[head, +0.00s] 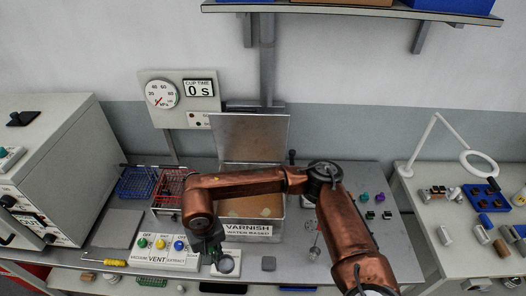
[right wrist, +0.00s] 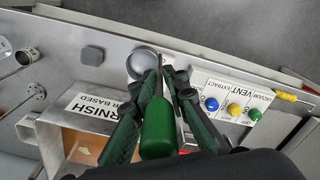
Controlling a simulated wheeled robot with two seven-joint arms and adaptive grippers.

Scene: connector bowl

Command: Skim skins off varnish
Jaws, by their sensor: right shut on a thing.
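The varnish tank (head: 249,229) stands open with its lid (head: 250,137) raised, and amber varnish shows inside. A pale skin patch (head: 265,212) lies on the varnish near the right side; a pale patch (right wrist: 84,150) also shows in the right wrist view. My right gripper (head: 213,250) is in front of the tank, left of its label. It is shut on the green handle (right wrist: 158,128) of a tool. A grey round head (right wrist: 143,62) shows beyond the handle, over the bench front; I cannot tell whether it touches anything. My left gripper is not in view.
A vent button panel (head: 160,252) stands left of the gripper, with blue (head: 136,182) and red (head: 170,186) wire baskets behind. A stirrer-like rod (head: 314,240) stands further right. My right arm crosses over the tank.

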